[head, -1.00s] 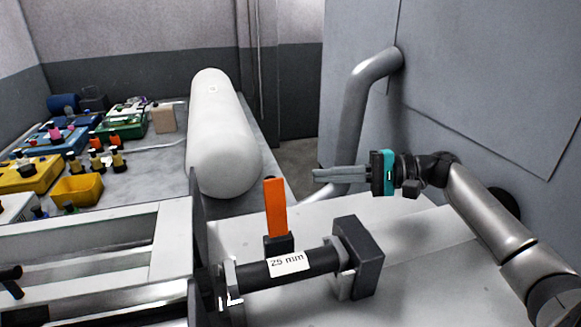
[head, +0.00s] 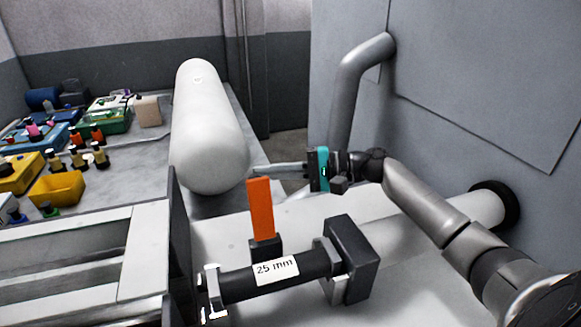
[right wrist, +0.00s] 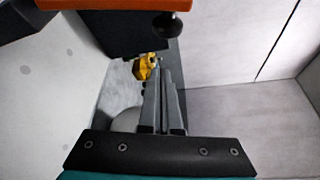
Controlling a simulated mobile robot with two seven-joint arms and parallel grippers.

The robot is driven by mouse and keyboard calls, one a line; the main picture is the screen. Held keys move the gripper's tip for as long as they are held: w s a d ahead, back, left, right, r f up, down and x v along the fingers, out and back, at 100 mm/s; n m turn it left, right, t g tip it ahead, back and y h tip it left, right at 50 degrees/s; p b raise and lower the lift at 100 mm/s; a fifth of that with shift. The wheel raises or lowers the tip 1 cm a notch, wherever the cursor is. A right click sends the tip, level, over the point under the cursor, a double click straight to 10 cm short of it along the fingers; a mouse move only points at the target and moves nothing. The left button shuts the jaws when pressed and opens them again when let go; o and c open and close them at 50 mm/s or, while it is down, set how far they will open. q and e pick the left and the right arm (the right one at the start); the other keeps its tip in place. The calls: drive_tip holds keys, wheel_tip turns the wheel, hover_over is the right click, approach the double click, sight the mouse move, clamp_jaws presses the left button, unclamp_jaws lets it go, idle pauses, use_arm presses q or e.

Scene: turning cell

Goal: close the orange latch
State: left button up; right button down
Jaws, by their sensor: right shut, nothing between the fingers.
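The orange latch (head: 261,208) stands upright on a black base (head: 264,248) behind the dark bar labelled "25 mm" (head: 276,268). In the right wrist view an orange piece (right wrist: 120,4) shows at the top edge, cut off. My right gripper (head: 256,170) comes in from the right, pointing left. It is shut and empty, behind and above the latch's top in the picture. Its closed fingers also show in the right wrist view (right wrist: 164,78). I see a gap between the fingers and the latch in that view. My left gripper is not in view.
A large white cylinder (head: 208,130) lies behind the fingers. A dark block (head: 350,262) holds the bar's right end. A table with coloured trays and a yellow bin (head: 57,189) is at left. A grey pipe (head: 345,95) and wall stand at right.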

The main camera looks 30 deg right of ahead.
sight(268, 178)
drive_tip(key=shift+s+a+r+p, duration=0.2)
drive_tip(key=shift+s+a+p, duration=0.05)
drive_tip(key=shift+s, duration=0.3)
drive_tip(key=shift+s+a+r+p, duration=0.2)
drive_tip(key=shift+s+a+p, duration=0.1)
drive_tip(key=shift+s, duration=0.25)
drive_tip(key=shift+s+a+r+p, duration=0.2)
drive_tip(key=shift+s+a+p, duration=0.05)
drive_tip(key=shift+s, duration=0.3)
drive_tip(key=shift+a, duration=0.15)
